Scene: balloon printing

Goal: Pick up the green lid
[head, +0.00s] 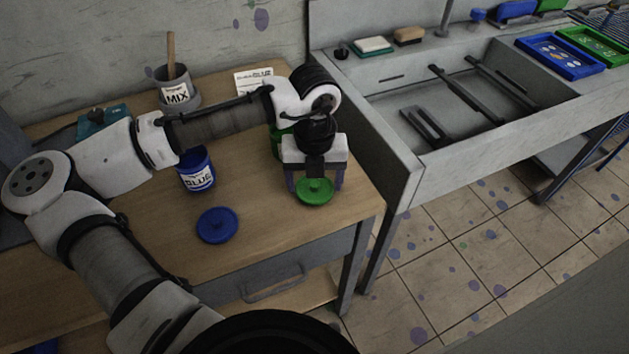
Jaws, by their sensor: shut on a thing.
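The green lid (314,192) is a round disc with a small knob, near the right front corner of the wooden table in the head view. My gripper (315,180) points down over it with its fingers on either side, shut on the lid. I cannot tell whether the lid is clear of the table or touching it. A green container (275,143) stands behind my gripper, mostly hidden by my arm.
A blue jar (196,172) labelled BLUE and a blue lid (217,225) are left on the wooden table (255,245). A MIX pot (175,92) with a stick stands at the back. A grey sink (480,100) adjoins on the right.

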